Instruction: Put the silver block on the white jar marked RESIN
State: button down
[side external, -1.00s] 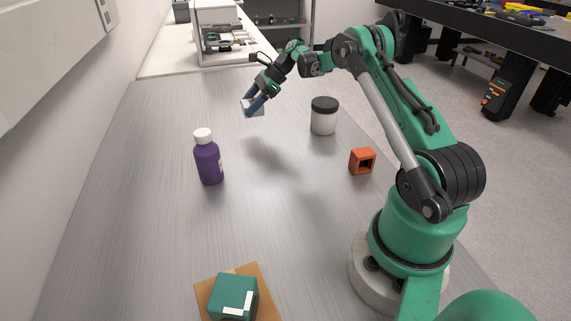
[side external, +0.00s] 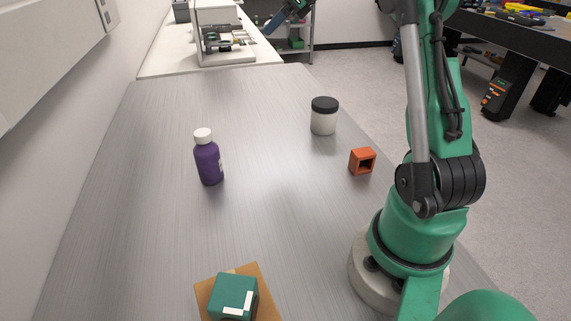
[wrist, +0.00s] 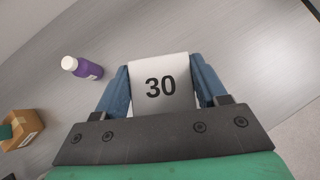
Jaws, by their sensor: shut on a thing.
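The silver block (wrist: 163,87), a pale block face marked 30 in the wrist view, is held between the blue fingers of my gripper (wrist: 160,66). In the side view my gripper (side external: 275,20) is raised at the top edge, mostly cut off, and the block cannot be made out there. The white jar (side external: 323,122) with a black lid stands upright on the table, below and to the right of my gripper in the picture. No RESIN lettering is readable on it. The jar does not show in the wrist view.
A purple bottle (side external: 208,162) with a white cap stands left of the jar. An orange hollow cube (side external: 362,161) sits near the table's right edge. A green block (side external: 233,296) lies on a brown box (side external: 266,300) in front. The middle of the grey table (side external: 270,190) is clear.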

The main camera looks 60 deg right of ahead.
aim_at(324, 101)
jog(key=s+d+r+m+h, duration=0.2)
jog(key=s+m+h, duration=0.1)
jog(key=s+m, duration=0.15)
jog(key=s+d+r+m+h, duration=0.2)
jog(key=s+d+m+h, duration=0.15)
jog(key=s, duration=0.25)
jog(key=shift+m, duration=0.4)
jog(key=f, duration=1.9)
jog(key=shift+s+a+f, duration=0.25)
jog(key=shift+f, duration=0.15)
jog(key=shift+c, duration=0.2)
grip_release()
